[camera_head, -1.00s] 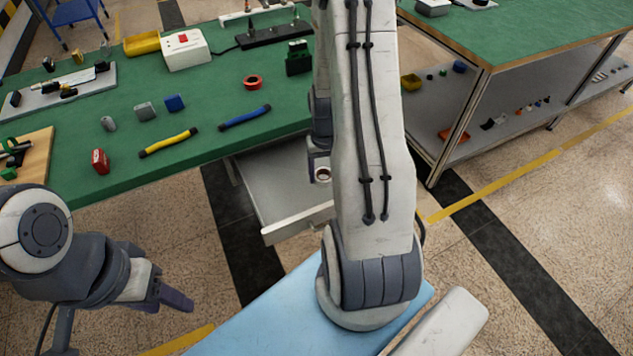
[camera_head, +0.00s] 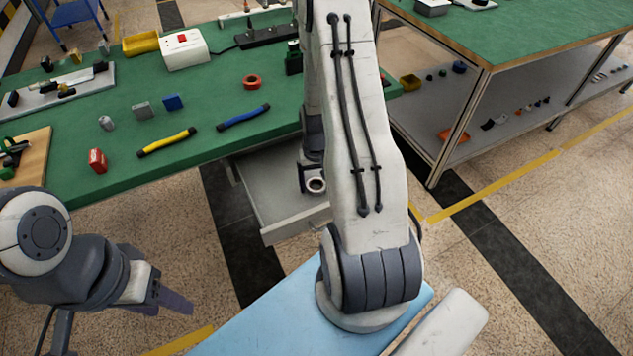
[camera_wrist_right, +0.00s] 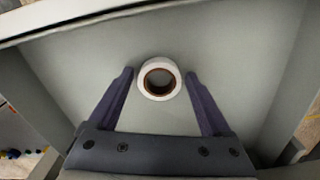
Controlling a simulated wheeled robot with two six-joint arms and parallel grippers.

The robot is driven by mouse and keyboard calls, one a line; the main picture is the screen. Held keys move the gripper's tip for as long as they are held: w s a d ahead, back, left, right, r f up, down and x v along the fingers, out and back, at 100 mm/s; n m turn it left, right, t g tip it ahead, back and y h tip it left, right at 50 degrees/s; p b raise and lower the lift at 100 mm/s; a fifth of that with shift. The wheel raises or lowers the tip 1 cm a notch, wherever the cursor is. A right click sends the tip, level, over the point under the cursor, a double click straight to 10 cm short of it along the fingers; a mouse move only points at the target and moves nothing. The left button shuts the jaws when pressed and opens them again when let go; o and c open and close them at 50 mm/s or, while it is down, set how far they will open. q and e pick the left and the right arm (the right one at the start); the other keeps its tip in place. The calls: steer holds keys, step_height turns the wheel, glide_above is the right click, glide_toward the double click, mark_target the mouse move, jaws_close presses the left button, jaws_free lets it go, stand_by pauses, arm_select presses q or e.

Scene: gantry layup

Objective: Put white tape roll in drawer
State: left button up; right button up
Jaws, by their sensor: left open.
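The white tape roll (camera_head: 316,185) has a brown core and is inside the outline of the open grey drawer (camera_head: 275,195) under the green bench. In the right wrist view the roll (camera_wrist_right: 160,78) shows over the drawer floor (camera_wrist_right: 225,55), near the fingertips. My right gripper (camera_wrist_right: 159,76) is open, with a visible gap between each finger and the roll. I cannot tell whether the roll rests fully on the floor. In the head view my right arm partly covers the drawer. My left gripper (camera_head: 172,300) is open and empty at the lower left, away from the bench.
The drawer front (camera_head: 297,222) stands out over the floor. A second bench (camera_head: 540,40) is at the right.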

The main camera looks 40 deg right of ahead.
steer(key=shift+r, duration=0.1)
steer(key=shift+r, duration=0.25)
step_height(320, 180, up, 12)
steer(key=p, duration=0.2)
steer(key=w+a+r+n, duration=0.1)
steer(key=a+r+n, duration=0.25)
steer(key=a, duration=0.65)
steer(key=s+a+r+n, duration=0.2)
steer(key=a+r, duration=0.1)
steer(key=a, duration=0.3)
steer(key=s+a+r+n, duration=0.2)
steer(key=a, duration=0.3)
steer(key=s+a+r+n, duration=0.2)
steer(key=s+a, duration=0.3)
steer(key=s, duration=0.1)
steer(key=s+a+r+n+y, duration=0.1)
steer(key=s+a+r+n, duration=0.1)
steer(key=s, duration=0.5)
steer(key=a+n, duration=0.1)
steer(key=a, duration=0.1)
steer(key=shift+a+n, duration=0.35)
steer(key=shift+a, duration=0.05)
steer(key=shift+r, duration=0.1)
